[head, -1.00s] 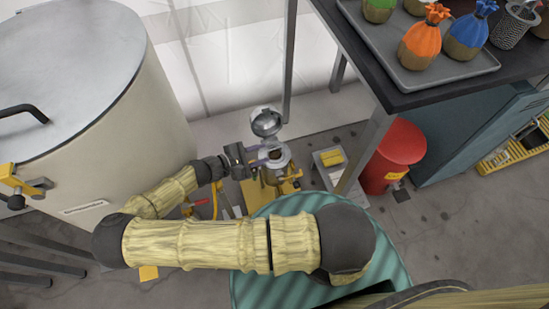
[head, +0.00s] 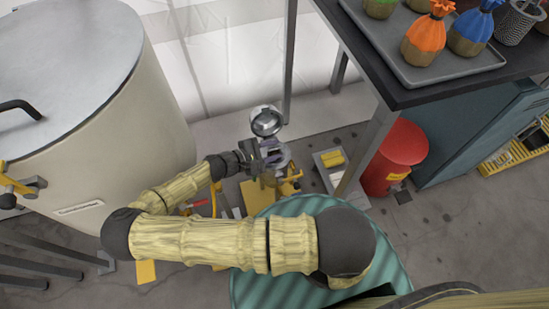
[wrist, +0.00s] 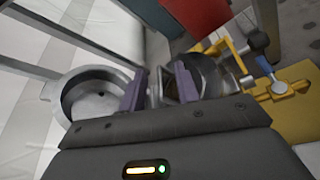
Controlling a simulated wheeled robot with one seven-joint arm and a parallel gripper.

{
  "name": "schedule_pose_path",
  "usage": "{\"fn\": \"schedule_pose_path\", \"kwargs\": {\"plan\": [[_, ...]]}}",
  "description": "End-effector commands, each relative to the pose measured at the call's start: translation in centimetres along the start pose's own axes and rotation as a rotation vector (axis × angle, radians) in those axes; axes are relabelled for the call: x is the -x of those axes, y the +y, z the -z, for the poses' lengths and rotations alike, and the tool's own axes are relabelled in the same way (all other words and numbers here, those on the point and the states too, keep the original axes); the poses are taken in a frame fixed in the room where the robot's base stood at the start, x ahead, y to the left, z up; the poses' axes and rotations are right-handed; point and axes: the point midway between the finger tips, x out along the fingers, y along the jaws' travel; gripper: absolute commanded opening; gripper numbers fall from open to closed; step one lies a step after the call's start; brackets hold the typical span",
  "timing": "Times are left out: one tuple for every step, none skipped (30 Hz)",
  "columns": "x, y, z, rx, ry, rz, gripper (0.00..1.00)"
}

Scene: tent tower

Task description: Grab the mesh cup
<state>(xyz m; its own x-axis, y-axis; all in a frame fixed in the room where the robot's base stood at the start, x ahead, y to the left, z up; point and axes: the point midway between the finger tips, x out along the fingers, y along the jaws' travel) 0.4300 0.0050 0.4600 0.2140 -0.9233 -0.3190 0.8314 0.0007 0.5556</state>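A grey mesh cup (head: 514,22) stands at the top right edge of the head view, on the dark table beside the tray. It is partly cut off by the frame and does not show in the wrist view. My gripper (head: 271,152) is far from it, low at the centre of the head view, over a metal device (head: 266,122) with a round raised lid. In the wrist view my gripper (wrist: 158,90) has its two purple fingers apart, with metal parts behind and between them. I see nothing clearly clamped.
A large pale tank (head: 90,110) stands left. The dark table (head: 430,98) bears a grey tray (head: 400,60) with an orange-topped pouch (head: 426,38) and a blue-topped pouch (head: 472,30). A red drum (head: 400,150) stands below, and a teal ribbed surface (head: 380,250) is at the front.

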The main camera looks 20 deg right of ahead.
Motion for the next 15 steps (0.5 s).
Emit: {"fn": "schedule_pose_path", "kwargs": {"plan": [[0.02,0.0,0.01,0.0,0.0,0.0,0.32],[0.02,0.0,0.01,0.0,0.0,0.0,0.32],[0.02,0.0,0.01,0.0,0.0,0.0,0.32],[0.03,0.0,0.01,0.0,0.0,0.0,0.32],[0.03,0.0,0.01,0.0,0.0,0.0,0.32],[0.03,0.0,0.01,0.0,0.0,0.0,0.28],[0.03,0.0,0.01,0.0,0.0,0.0,0.22],[0.03,0.0,0.01,0.0,0.0,0.0,0.16],[0.03,0.0,0.01,0.0,0.0,0.0,0.08],[0.03,0.0,0.01,0.0,0.0,0.0,0.02],[0.03,0.0,0.01,0.0,0.0,0.0,0.0],[0.03,0.0,0.01,0.0,0.0,0.0,0.0],[0.03,-0.01,0.01,0.0,0.0,0.0,0.0],[0.03,-0.01,0.01,0.0,0.0,0.0,0.0],[0.03,-0.01,0.02,0.0,0.0,0.0,0.0]]}}
